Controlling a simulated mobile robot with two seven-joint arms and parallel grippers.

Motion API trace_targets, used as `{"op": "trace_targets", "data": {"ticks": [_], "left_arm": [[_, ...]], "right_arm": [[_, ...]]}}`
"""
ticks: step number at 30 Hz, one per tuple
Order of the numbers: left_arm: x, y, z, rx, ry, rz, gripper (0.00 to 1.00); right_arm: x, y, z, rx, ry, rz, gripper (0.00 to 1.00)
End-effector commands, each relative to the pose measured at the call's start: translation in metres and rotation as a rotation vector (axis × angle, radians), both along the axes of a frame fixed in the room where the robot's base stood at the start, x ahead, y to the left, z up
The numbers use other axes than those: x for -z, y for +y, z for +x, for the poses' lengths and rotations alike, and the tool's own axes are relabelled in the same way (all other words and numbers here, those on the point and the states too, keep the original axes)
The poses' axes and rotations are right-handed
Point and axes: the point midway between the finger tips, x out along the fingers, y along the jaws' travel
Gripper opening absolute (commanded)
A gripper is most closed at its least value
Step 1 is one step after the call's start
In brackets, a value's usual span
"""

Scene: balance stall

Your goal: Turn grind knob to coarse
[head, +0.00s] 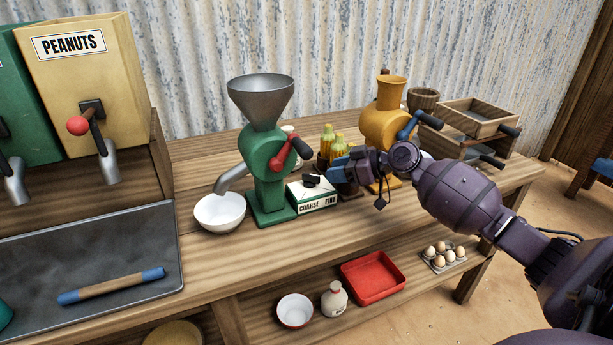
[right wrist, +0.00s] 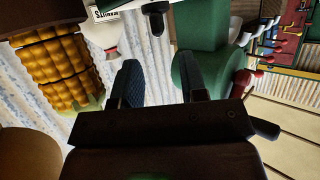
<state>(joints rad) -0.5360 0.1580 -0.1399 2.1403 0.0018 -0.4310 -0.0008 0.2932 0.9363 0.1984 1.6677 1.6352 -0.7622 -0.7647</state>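The grind knob (head: 311,181) is a small black knob on top of a white box (head: 313,199) with a green band, labelled COARSE on the left and FINE on the right. The box stands against the green grinder (head: 267,185). I cannot tell which word the knob points at. My right gripper (head: 340,168) is just right of the knob and a little above the box, apart from it. In the right wrist view its two fingers (right wrist: 162,85) are spread with nothing between them. The knob (right wrist: 155,20) shows beyond the fingertips, upside down. My left gripper is out of view.
A white bowl (head: 220,212) sits under the grinder's spout. The red crank (head: 288,158) juts out above the box. The bench front is clear.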

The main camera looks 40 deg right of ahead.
Motion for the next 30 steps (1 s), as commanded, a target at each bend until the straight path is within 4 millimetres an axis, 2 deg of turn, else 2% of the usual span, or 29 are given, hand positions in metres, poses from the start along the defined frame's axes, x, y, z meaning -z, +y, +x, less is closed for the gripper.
{"op": "trace_targets", "data": {"ticks": [1, 3, 12, 18, 27, 30], "left_arm": [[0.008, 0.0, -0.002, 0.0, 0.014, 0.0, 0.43], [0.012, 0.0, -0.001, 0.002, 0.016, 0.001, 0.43], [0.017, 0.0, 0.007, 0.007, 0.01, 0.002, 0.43], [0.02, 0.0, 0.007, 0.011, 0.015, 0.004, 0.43], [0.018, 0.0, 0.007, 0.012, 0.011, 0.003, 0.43], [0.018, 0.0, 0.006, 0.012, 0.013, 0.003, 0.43]], "right_arm": [[0.011, 0.005, 0.008, -0.002, 0.009, -0.001, 0.39], [0.017, 0.011, 0.018, -0.001, 0.009, 0.0, 0.39], [0.03, 0.032, 0.052, 0.002, 0.005, 0.001, 0.39], [0.032, 0.038, 0.062, 0.001, 0.003, 0.001, 0.39], [0.031, 0.038, 0.063, 0.002, 0.002, 0.001, 0.39], [0.031, 0.038, 0.063, 0.002, 0.002, 0.001, 0.26]]}}
